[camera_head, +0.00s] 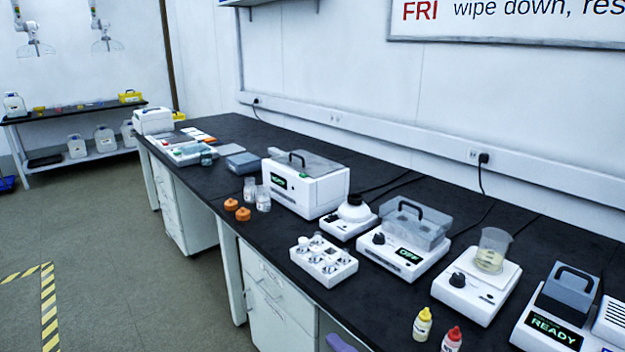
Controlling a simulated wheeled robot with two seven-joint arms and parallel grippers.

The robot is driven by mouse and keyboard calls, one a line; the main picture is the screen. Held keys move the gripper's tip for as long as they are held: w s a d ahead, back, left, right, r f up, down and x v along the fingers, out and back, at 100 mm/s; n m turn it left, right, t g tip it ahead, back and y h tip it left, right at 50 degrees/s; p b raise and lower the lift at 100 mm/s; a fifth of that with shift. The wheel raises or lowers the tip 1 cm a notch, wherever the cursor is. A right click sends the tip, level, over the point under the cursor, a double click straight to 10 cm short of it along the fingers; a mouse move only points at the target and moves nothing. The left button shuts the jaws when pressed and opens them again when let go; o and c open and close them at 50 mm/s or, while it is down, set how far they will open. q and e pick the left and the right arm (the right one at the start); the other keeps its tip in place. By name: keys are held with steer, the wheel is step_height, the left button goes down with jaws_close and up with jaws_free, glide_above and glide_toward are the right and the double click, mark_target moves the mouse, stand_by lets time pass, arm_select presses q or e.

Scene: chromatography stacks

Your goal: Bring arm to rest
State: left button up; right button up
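Neither of my grippers and neither of my arms shows in the head view, so their pose and what they may hold cannot be seen. The long black lab bench (395,310) runs from the far left toward the lower right along the wall, with instruments standing on it.
Near are a white rack (324,262), an OFF-labelled device (402,240), a stirrer (476,292) with a beaker, a READY-labelled device (560,312), and yellow-capped (423,324) and red-capped (452,340) bottles. Orange caps (242,214) lie farther back. The floor (130,275) at left is clear.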

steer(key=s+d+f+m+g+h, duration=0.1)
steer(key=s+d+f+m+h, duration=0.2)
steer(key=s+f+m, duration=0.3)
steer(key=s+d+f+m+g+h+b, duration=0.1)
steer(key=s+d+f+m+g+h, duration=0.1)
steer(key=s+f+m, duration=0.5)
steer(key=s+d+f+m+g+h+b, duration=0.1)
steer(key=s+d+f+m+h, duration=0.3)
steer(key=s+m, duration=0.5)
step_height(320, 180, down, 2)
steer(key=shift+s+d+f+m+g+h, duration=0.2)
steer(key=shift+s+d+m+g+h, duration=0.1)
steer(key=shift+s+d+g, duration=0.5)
